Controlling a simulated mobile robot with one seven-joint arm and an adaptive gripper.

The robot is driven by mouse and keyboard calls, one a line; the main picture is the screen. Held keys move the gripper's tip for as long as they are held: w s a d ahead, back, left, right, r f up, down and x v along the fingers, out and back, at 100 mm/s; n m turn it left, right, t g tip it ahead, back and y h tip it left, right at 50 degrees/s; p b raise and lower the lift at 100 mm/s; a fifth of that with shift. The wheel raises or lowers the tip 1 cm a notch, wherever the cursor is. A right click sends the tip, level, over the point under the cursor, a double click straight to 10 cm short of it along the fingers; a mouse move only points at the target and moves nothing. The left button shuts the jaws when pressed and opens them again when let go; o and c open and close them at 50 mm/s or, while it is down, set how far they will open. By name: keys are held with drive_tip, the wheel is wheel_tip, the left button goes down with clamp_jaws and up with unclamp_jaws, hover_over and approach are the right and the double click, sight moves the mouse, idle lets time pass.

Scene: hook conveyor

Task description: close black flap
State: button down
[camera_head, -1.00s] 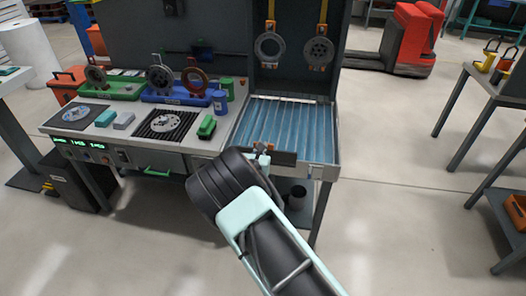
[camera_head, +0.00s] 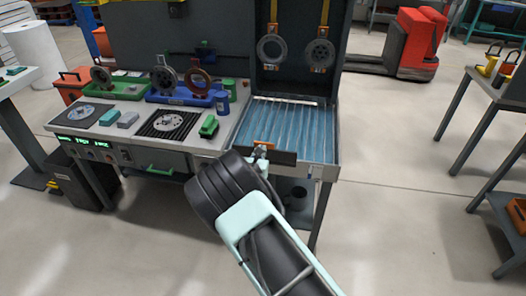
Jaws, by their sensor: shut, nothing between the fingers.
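The black flap (camera_head: 284,157) is a dark strip across the front edge of the blue ribbed conveyor bed (camera_head: 308,132). It stands up a little over the front end of the bed. My gripper (camera_head: 261,151) is shut and empty at the flap's left part, very close to it; whether it touches cannot be told. My dark wrist hides the flap's lower left side and the front of the bench there. A small orange piece (camera_head: 264,144) shows just behind the fingertips.
Two metal rings (camera_head: 271,49) (camera_head: 319,55) hang on yellow hooks above the bed. The bench (camera_head: 212,143) left of the bed carries a green block (camera_head: 209,126), blue canister (camera_head: 221,102) and ring holders. A side table (camera_head: 498,85) stands right, with open floor between.

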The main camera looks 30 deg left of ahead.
drive_tip(key=s+d+r+b, duration=0.1)
drive_tip(key=s+d+r, duration=0.1)
drive_tip(key=s+r, duration=0.5)
drive_tip(key=shift+s, duration=0.45)
drive_tip(key=shift+d, duration=0.1)
